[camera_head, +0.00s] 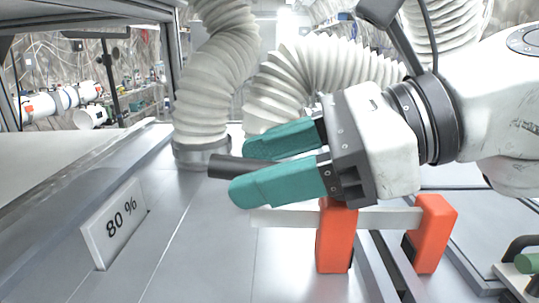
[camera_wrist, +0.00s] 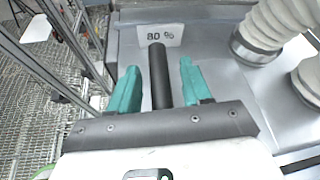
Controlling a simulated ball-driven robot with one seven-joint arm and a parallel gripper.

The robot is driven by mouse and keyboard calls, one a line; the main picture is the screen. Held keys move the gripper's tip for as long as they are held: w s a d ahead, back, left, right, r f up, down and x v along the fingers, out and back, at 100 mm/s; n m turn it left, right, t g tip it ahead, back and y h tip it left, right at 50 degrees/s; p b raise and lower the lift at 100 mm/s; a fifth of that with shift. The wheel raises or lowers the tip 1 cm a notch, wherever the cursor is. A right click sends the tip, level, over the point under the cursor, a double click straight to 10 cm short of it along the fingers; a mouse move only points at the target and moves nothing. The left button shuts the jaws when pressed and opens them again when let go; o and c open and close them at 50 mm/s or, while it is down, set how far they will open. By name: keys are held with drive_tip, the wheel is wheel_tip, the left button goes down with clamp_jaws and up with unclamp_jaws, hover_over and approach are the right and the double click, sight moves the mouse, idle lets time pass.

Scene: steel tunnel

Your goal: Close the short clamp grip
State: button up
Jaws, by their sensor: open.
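My gripper (camera_head: 246,171) has two teal fingers, apart, one on each side of a dark cylindrical grip (camera_head: 226,166). The wrist view shows the same grip (camera_wrist: 159,70) between my spread fingers (camera_wrist: 160,88), with gaps on both sides. Its end sticks out past my fingertips; its near end is hidden by my gripper. Below my gripper is a clamp-like part with two orange blocks (camera_head: 336,245) (camera_head: 434,233) and a pale flat bar (camera_head: 281,218). My gripper hides where the dark grip joins, so I cannot tell how they connect.
A sign reading 80 % (camera_head: 115,222) stands at the left on the grey metal surface (camera_head: 205,262). Ribbed pale hoses (camera_head: 216,70) rise behind my gripper. A green-topped item (camera_head: 526,263) sits at the lower right. The metal surface at front left is clear.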

drive_tip(key=shift+c, duration=0.5)
clamp_jaws()
